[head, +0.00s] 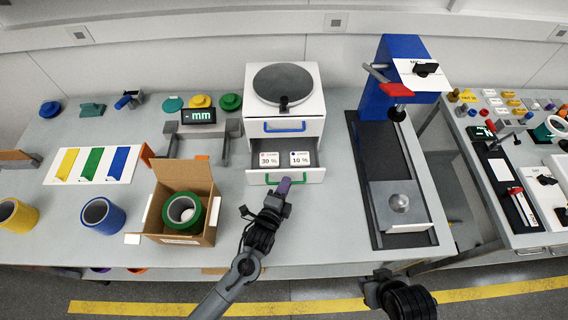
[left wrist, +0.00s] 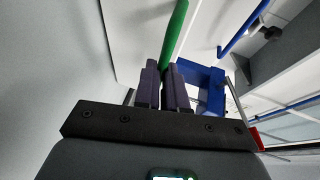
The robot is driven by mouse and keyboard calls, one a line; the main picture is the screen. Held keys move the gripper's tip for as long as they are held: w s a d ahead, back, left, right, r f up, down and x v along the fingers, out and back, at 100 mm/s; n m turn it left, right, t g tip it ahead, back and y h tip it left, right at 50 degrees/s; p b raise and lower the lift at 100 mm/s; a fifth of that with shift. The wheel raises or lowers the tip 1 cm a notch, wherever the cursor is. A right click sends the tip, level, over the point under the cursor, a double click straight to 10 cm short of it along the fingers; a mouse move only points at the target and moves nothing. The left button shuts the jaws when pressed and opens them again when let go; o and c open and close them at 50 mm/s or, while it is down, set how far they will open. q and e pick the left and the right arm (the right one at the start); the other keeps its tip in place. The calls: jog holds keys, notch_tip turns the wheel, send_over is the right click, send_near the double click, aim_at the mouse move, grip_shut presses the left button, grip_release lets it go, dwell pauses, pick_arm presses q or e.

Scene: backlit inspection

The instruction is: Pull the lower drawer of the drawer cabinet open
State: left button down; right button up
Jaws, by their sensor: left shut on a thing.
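The white drawer cabinet (head: 256,101) stands at the back middle of the table, with a round grey plate on top. Its upper drawer, with a blue handle (head: 285,126), is shut. Its lower drawer (head: 310,176) stands open, with two labelled cards visible inside. My left gripper (head: 283,183) is at the green handle (head: 269,180) of the lower drawer. In the left wrist view its purple fingers (left wrist: 164,78) are shut on the green bar (left wrist: 175,35). My right gripper (head: 402,300) is at the bottom edge, away from the cabinet; its fingers cannot be made out.
An open cardboard box (head: 205,228) with a green tape roll (head: 197,213) stands left of my left arm. A blue press-like stand (head: 388,65) on a dark base is to the right. The table strip in front of the drawer is clear except for my arm.

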pick_arm(q)
jog(key=s+p, duration=0.1)
jog(key=s, duration=0.2)
jog(key=shift+s+r, duration=0.1)
jog(key=shift+s+d+p, duration=0.1)
jog(key=shift+s+p, duration=0.2)
jog(key=c, duration=1.2)
grip_release()
jog(key=shift+s, duration=0.1)
jog(key=shift+s, duration=0.25)
jog(key=v, duration=1)
jog(key=shift+a, duration=0.2)
